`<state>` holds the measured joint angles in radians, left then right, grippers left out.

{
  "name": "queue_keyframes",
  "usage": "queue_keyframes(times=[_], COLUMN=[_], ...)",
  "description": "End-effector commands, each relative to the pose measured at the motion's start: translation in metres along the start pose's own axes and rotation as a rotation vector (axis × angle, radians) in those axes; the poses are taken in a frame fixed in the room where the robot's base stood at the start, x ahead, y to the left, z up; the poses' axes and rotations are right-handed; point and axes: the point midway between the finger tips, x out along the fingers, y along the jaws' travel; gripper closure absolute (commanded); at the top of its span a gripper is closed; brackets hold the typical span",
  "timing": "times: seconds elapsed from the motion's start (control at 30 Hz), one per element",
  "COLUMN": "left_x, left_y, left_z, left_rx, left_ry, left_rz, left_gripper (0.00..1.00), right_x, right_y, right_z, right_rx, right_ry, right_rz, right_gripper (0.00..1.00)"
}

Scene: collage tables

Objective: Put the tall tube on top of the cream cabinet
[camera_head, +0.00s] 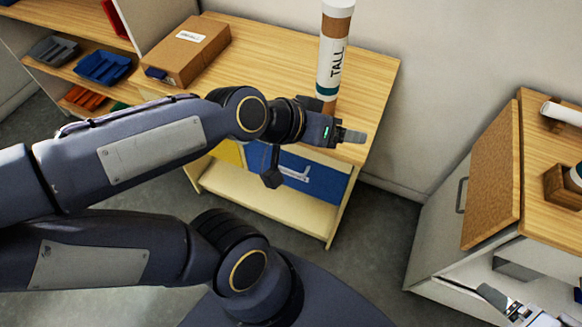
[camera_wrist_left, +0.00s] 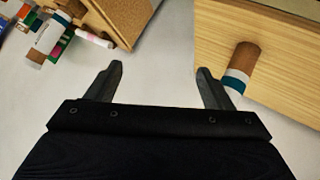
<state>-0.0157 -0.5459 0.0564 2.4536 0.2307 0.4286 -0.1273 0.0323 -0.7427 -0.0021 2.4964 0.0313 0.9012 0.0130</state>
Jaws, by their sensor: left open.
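The tall tube (camera_head: 334,58) is white and brown, marked TALL, with a teal band low down. It stands upright near the right end of a wood-topped unit (camera_head: 362,75); its foot is partly hidden behind my left gripper (camera_head: 352,136). In the left wrist view, the tube's brown lower part (camera_wrist_left: 243,58) lies just right of the right fingertip, outside the jaws. There, my left gripper (camera_wrist_left: 160,70) is open with nothing between its fingers. A pale cabinet (camera_head: 437,240) with a wooden top is at right. Part of what looks like my right gripper (camera_head: 505,302) shows at the lower right.
A brown cardboard box (camera_head: 190,50) lies on the wood-topped unit, left of the tube. Shelves with blue (camera_head: 103,66) and grey (camera_head: 53,50) trays are at far left. A brown board (camera_head: 492,180) leans at the pale cabinet; a white roll (camera_head: 562,112) lies on its top.

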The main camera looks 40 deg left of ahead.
Motion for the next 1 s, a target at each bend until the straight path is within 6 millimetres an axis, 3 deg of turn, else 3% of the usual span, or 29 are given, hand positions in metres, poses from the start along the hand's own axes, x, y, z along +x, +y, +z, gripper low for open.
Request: queue_keyframes(times=[0.1, 0.2, 0.3, 1.0], left_x=[-0.025, -0.039, -0.046, -0.047], left_y=[-0.019, -0.029, -0.035, -0.035], left_z=[0.046, 0.072, 0.085, 0.087], left_rx=[-0.029, -0.052, -0.066, -0.067], left_ry=[-0.163, -0.258, -0.304, -0.316], left_rz=[-0.058, -0.099, -0.122, -0.124], left_gripper=[0.25, 0.25, 0.25, 0.25], right_x=[0.000, 0.000, 0.000, 0.000], right_y=[0.000, 0.000, 0.000, 0.000], right_z=[0.000, 0.000, 0.000, 0.000], right_rx=[0.000, 0.000, 0.000, 0.000], right_ry=[0.000, 0.000, 0.000, 0.000], right_rz=[0.000, 0.000, 0.000, 0.000], right_gripper=[0.16, 0.16, 0.16, 0.16])
